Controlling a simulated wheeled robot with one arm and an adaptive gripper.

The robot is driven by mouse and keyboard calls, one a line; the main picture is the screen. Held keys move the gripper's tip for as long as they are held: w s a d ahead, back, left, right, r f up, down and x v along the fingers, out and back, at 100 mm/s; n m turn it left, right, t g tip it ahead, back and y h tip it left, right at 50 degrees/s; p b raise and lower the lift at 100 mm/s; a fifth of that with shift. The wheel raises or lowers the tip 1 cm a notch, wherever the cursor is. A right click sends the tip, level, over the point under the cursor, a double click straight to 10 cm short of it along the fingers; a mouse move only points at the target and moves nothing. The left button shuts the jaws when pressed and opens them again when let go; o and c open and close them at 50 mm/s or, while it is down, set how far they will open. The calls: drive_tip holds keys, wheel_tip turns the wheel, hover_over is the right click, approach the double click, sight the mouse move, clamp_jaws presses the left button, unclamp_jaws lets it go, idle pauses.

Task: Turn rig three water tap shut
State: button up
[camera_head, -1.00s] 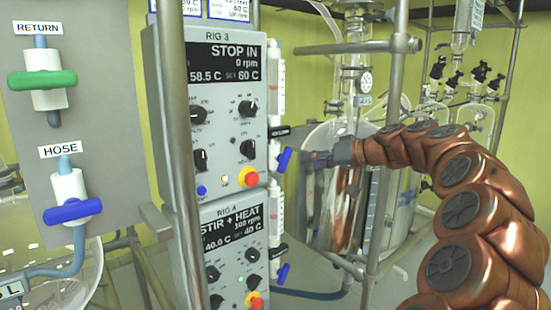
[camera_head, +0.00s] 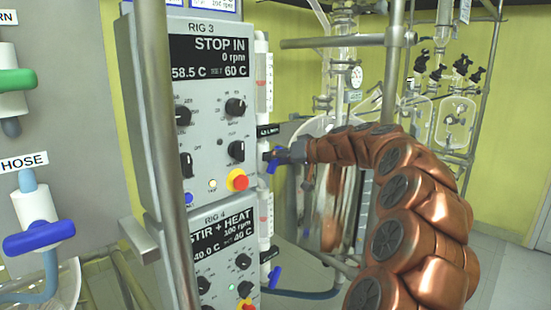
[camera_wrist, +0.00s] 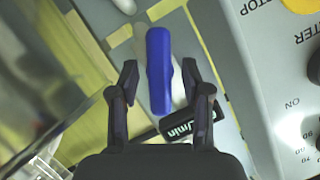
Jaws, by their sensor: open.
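The rig 3 water tap has a blue handle (camera_head: 272,163) on the clear flow tube (camera_head: 262,85) at the right side of the rig 3 control box (camera_head: 215,110). In the wrist view the blue handle (camera_wrist: 159,70) lies lengthwise between my two fingers, with a gap on each side. My gripper (camera_head: 279,155) is at the handle from the right, and its fingers look small and partly merged with the handle there. In the wrist view my gripper (camera_wrist: 160,78) is open. A black L/min label (camera_wrist: 190,128) is partly hidden behind a finger.
The rig 4 box (camera_head: 225,250) sits below, with its own blue tap (camera_head: 274,277). A red stop button (camera_head: 238,180) is close left of my gripper. A metal post (camera_head: 165,150) stands in front of the boxes. Glass reactor (camera_head: 325,200) stands behind my arm.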

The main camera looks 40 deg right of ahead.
drive_tip(key=shift+w+f, duration=0.1)
drive_tip(key=shift+w, duration=0.05)
clamp_jaws()
idle(0.4)
drive_tip(key=m+y+p, duration=0.1)
drive_tip(key=m+y, duration=0.1)
drive_tip(key=m, duration=0.2)
drive_tip(key=shift+t+p, duration=0.3)
drive_tip(key=shift+p, duration=0.05)
drive_tip(key=m+y+p, duration=0.1)
drive_tip(key=m, duration=0.1)
drive_tip(key=m+t+y+p, duration=0.1)
drive_tip(key=m, duration=0.2)
drive_tip(key=shift+d+f+m+t+y, duration=0.1)
drive_tip(key=shift+f+m+t+y, duration=0.1)
drive_tip(key=shift+m+t+y, duration=0.1)
idle(0.4)
